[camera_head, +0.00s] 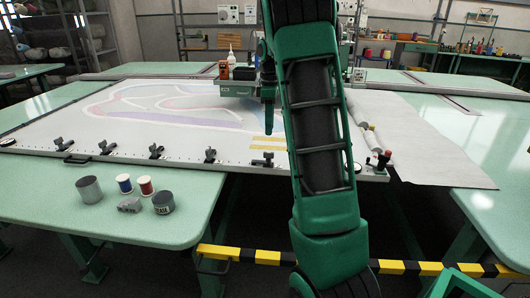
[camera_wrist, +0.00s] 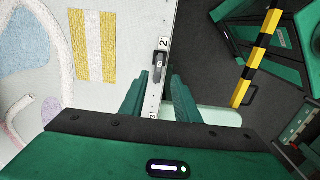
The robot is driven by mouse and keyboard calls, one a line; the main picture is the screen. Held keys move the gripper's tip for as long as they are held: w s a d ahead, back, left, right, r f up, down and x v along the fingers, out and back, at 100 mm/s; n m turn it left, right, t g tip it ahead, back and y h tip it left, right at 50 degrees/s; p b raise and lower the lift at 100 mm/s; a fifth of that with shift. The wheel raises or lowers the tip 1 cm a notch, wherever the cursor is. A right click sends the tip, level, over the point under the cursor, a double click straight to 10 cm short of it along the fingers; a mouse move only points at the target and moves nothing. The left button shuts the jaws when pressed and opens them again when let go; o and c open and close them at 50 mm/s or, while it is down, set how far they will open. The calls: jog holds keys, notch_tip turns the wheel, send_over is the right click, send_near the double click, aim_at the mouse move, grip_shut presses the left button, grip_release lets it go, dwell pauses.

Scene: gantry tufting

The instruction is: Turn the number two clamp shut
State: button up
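The number two clamp (camera_wrist: 159,60) is a small dark and grey piece on the frame's pale edge rail, beside a label "2", in the wrist view. In the head view it appears to be the black clamp (camera_head: 262,159) in front of the yellow stripes. I cannot tell how its lever is turned. My gripper (camera_wrist: 158,88) is open, its two green fingers apart on either side of the rail line, with nothing between them but the rail below. In the head view my gripper (camera_head: 268,118) seems to point down above the clamp, seen edge-on.
Several more black clamps (camera_head: 210,155) line the front rail to the left. Tins and thread spools (camera_head: 124,184) stand on the left green table (camera_head: 60,203). A red button (camera_head: 384,157) sits at the frame's right corner. A yellow-black barrier (camera_wrist: 259,57) stands over the floor.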

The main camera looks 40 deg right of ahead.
notch_tip(320, 180, down, 11)
jog(key=shift+r, duration=0.1)
dwell(0.4)
jog(key=shift+c, duration=0.6)
